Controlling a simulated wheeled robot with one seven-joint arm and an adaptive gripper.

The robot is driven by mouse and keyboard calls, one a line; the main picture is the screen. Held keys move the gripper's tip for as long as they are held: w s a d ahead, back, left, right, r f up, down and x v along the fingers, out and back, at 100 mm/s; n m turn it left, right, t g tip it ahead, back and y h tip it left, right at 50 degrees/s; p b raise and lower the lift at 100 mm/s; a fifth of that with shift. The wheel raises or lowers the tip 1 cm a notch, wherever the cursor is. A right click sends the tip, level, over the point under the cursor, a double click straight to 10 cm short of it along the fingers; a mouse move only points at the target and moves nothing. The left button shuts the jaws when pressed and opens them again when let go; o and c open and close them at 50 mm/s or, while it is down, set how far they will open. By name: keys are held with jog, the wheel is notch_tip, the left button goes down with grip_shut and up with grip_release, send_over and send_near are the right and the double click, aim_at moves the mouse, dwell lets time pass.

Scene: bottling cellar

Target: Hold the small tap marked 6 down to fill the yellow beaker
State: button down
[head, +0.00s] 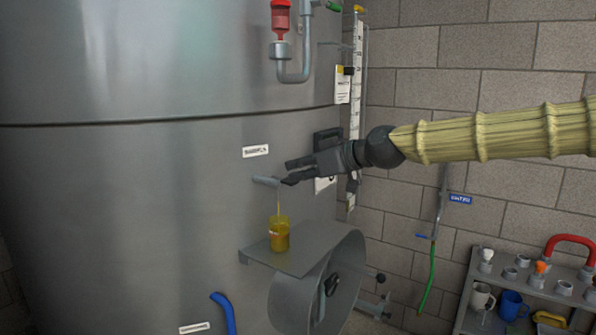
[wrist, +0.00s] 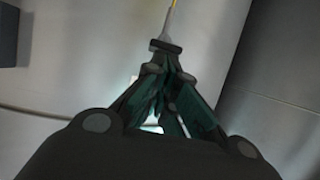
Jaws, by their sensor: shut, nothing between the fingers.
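The small grey tap (head: 265,180) sticks out from the steel tank, below a white label (head: 255,151) too small to read surely. My gripper (head: 289,181) is shut and empty, its fingertips at the tap's right end, seemingly touching it. A thin yellow stream falls from the tap into the yellow beaker (head: 279,236). The beaker stands upright on a grey shelf (head: 310,240); its lower part looks darker, but the exact level is hard to tell. In the wrist view, the shut fingers (wrist: 166,48) meet the pale tap (wrist: 168,24), with yellow liquid at its end.
A round manway hatch (head: 340,285) sits under the shelf. A red-topped fitting (head: 281,20) with a bent pipe is above. A blue hose (head: 222,312) is low on the tank. A rack with mugs (head: 482,296) stands at the lower right by the block wall.

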jog(key=shift+r+p, duration=0.3)
jog(key=shift+r, duration=0.4)
jog(key=s+d+r+b, duration=0.1)
jog(key=s+d+r, duration=0.4)
jog(key=d+r, duration=0.2)
jog(key=shift+r, duration=0.4)
dwell(0.4)
